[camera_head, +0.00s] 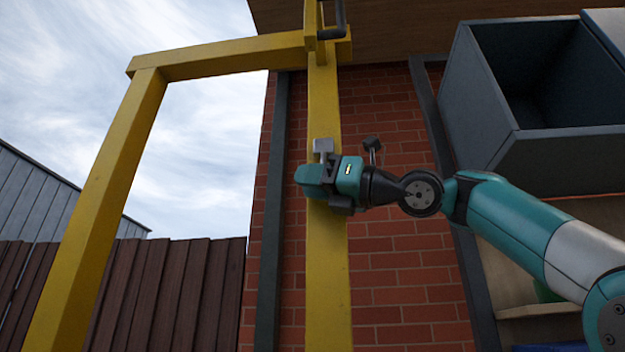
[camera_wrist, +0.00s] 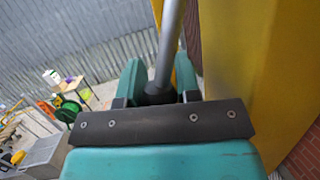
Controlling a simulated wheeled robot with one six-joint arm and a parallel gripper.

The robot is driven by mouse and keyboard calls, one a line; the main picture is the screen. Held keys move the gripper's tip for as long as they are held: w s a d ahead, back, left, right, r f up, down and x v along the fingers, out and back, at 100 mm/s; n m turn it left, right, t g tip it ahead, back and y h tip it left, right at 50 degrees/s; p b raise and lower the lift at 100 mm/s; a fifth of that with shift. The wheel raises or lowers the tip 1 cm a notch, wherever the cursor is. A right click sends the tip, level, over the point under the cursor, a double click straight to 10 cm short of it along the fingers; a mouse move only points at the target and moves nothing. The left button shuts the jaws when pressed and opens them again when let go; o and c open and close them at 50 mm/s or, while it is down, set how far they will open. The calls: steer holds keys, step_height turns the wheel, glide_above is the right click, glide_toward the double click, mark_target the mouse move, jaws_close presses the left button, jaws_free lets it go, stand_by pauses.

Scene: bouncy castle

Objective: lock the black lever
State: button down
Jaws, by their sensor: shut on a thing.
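My gripper (camera_head: 318,180) is in front of the upright yellow post (camera_head: 327,270) in the head view. In the wrist view its two teal fingers (camera_wrist: 159,80) stand on either side of the black lever (camera_wrist: 158,93). They are shut on its dark end, and a grey rod (camera_wrist: 171,40) runs up from it. In the head view the lever is mostly hidden by the gripper. A small grey block (camera_head: 322,147) shows just above the gripper, against the post. Whether the lever is locked cannot be told.
A dark bent handle (camera_head: 341,18) is at the top of the post. A yellow frame leg (camera_head: 97,215) stands left. Dark open bins (camera_head: 500,110) are at the right. A brick wall (camera_head: 400,270) lies behind. The wrist view shows a cluttered table (camera_wrist: 75,90) below.

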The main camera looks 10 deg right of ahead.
steer(key=shift+w, duration=0.15)
steer(key=c, duration=0.8)
jaws_free()
steer(key=shift+d, duration=0.1)
steer(key=b+v, duration=0.6)
steer(key=v, duration=1.1)
steer(key=shift+d, duration=0.25)
steer(key=shift+f, duration=0.1)
